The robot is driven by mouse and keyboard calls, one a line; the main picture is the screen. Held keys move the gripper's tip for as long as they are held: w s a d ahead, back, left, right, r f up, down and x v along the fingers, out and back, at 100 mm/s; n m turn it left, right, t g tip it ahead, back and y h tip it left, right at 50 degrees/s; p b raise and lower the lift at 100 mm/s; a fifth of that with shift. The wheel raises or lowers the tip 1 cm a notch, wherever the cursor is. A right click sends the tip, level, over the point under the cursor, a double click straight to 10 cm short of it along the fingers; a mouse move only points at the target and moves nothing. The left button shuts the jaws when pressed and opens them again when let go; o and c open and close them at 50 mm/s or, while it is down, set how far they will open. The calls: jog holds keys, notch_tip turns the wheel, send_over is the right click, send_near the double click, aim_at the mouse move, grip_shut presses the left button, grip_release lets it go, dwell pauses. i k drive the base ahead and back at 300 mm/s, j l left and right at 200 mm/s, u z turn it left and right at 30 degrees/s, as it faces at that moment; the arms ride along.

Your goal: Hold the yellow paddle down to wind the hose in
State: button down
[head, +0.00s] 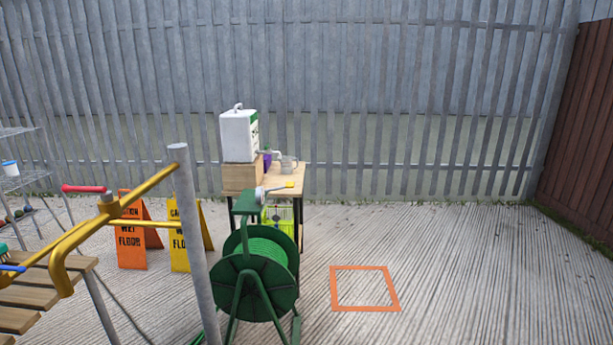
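A green hose reel (246,292) stands on the concrete near the middle of the view. Green hose (264,254) is wound on its drum. A green bracket with a grey part (260,193) rises above the drum. My gripper is not in view.
A grey post (194,240) and yellow rail (85,232) stand left of the reel, by a slatted bench (45,280). Behind are a table (312,178) with a white container (238,136) and floor signs (185,240). Right ground is open, with an orange square outline (365,268).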

aim_at(289, 185)
jog(key=i+l, duration=0.75)
jog(key=i, duration=0.75)
jog(key=i+l+u, duration=0.1)
jog(key=i, duration=0.65)
jog(key=i+l, duration=0.1)
jog(key=i, duration=0.6)
jog(key=u, duration=0.05)
